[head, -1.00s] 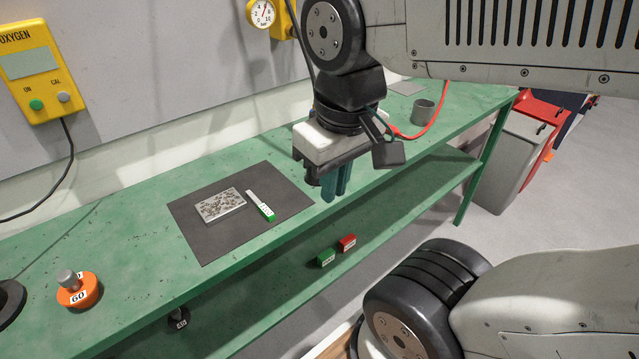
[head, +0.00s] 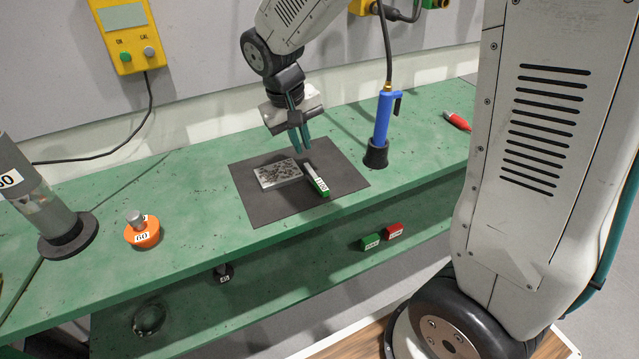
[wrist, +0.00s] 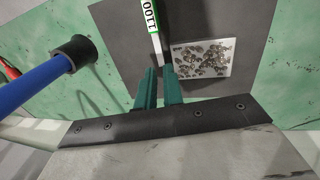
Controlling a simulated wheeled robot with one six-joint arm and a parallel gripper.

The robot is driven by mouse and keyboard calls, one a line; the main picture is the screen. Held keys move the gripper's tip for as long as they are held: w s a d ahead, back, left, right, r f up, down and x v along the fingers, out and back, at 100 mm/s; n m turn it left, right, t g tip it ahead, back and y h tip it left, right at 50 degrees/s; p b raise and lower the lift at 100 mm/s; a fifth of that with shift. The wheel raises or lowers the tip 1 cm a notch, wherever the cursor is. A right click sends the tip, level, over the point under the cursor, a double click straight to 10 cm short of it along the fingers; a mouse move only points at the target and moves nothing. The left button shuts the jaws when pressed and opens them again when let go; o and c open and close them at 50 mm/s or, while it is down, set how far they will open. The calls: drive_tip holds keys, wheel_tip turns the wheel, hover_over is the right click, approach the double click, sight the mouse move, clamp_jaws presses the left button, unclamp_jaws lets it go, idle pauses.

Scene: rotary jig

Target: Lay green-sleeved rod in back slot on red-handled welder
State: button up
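The green-sleeved rod (head: 317,181), white with a green sleeve and a label, lies on a dark mat beside a speckled plate. In the wrist view its label (wrist: 152,16) reads 1100. My gripper (head: 301,148) is above the mat near the rod's far end, its teal fingers pointing down. In the wrist view my fingers (wrist: 160,70) stand apart with a gap, and the rod's pale end lies beyond that gap. Nothing is held. A red handle (head: 457,121) lies at the right of the bench, perhaps the red-handled welder's; its slots cannot be made out.
A speckled plate (head: 277,175) lies left of the rod on the dark mat (head: 262,208). A blue-handled tool (head: 382,118) stands upright in a black base right of the mat. An orange knob (head: 142,233) is at left. Green and red blocks (head: 381,237) sit on the lower shelf.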

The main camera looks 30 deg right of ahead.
sight(309, 175)
drive_tip(key=shift+s+d+f, duration=0.1)
drive_tip(key=shift+s+f, duration=0.05)
drive_tip(key=shift+f, duration=0.3)
drive_tip(key=f, duration=0.2)
drive_tip(key=d+f, duration=0.1)
drive_tip(key=f, duration=0.3)
drive_tip(key=shift+w+d+f, duration=0.2)
drive_tip(key=shift+d+f, duration=0.05)
drive_tip(key=shift+f, duration=0.05)
clamp_jaws()
drive_tip(key=shift+r, duration=0.15)
